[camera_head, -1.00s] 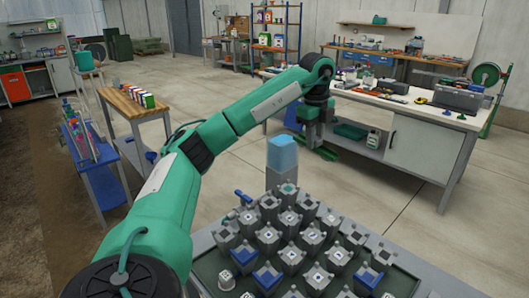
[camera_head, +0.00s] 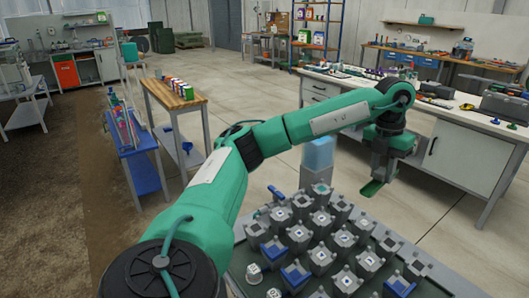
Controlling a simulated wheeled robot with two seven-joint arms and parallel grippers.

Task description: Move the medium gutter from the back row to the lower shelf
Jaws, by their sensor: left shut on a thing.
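My left gripper (camera_head: 377,176) hangs beyond the right end of the block tray, pointing down in front of the long white bench. It is shut on a short green piece (camera_head: 371,188) at its lower end. The piece is small here and partly hidden by the gripper, so I cannot tell for sure that it is the medium gutter. A lower blue shelf (camera_head: 145,174) shows under the rack at left. I cannot tell which shelf is the lower shelf of the task. My right gripper is not in view.
The white bench (camera_head: 470,155) stands at right. A wooden table (camera_head: 175,95) stands at left. Open concrete floor (camera_head: 245,90) lies between.

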